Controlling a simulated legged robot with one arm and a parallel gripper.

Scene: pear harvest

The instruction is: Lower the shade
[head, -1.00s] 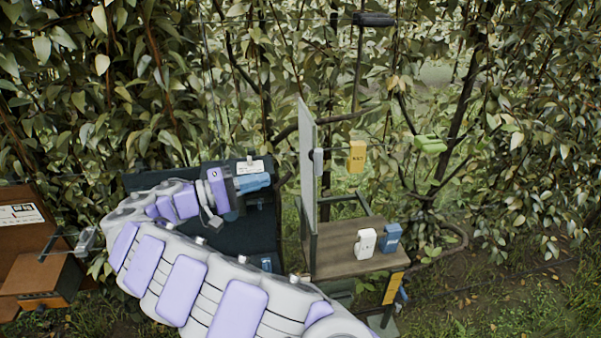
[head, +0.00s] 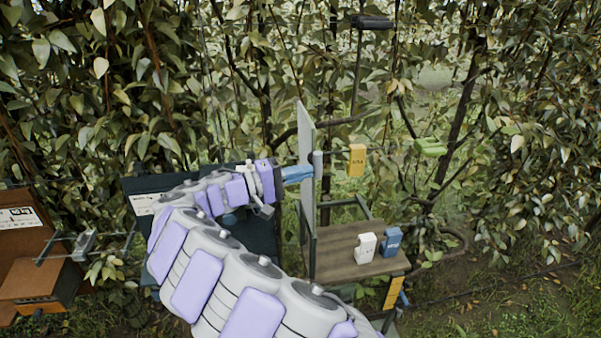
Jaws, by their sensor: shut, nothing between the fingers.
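No part is clearly recognisable as the shade. A thin grey upright panel (head: 306,165) stands at the left edge of a small wooden table, seen nearly edge-on. A grey cylindrical piece (head: 318,164) sits at the panel's right face. A black horizontal bar (head: 372,22) hangs at the top on a thin vertical rod. My gripper (head: 308,173), with blue fingers, is shut and empty. It points right, with its tips at or very close to the panel and the grey piece; whether they touch I cannot tell.
The wooden table (head: 345,262) bears a white item (head: 365,247) and a blue item (head: 392,241). A yellow tag (head: 357,160) and a green piece (head: 431,147) hang to the right. A dark board (head: 145,188) stands behind my arm. A brown box (head: 25,240) is far left. Foliage surrounds everything.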

